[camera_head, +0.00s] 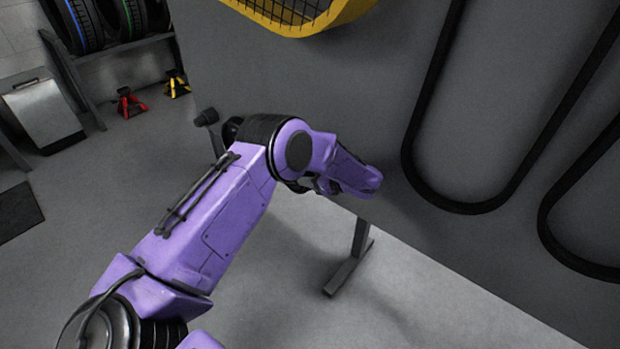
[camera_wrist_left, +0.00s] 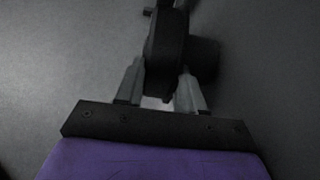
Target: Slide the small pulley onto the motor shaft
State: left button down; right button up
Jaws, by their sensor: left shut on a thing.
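In the left wrist view my left gripper (camera_wrist_left: 163,72) has its two grey fingers closed on the sides of a dark, thick, rounded piece, which I take to be the small pulley (camera_wrist_left: 166,48). The piece is in deep shadow, so its bore and grooves do not show. A darker round part shows at its right. In the head view my purple left arm reaches in from the lower left and bends toward the grey panel. Its fingers and the pulley cannot be made out there. I cannot identify the motor shaft in either view. My right gripper is not in view.
A large grey panel (camera_head: 330,85) fills the upper right, carrying black belt loops (camera_head: 470,209) and a yellow mesh guard (camera_head: 352,14). A grey metal foot (camera_head: 350,265) stands on the floor. Red (camera_head: 130,103) and yellow (camera_head: 177,86) stands are at the back left.

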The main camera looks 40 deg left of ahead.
aim_at(298, 187)
pick_arm(q)
jog(key=s+p, duration=0.6)
jog(key=s, duration=0.3)
jog(key=shift+a, duration=0.35)
dwell(0.7)
jog(key=s+p, duration=0.2)
jog(key=s, duration=0.4)
jog(key=shift+a+p, duration=0.25)
jog(key=shift+p, duration=0.15)
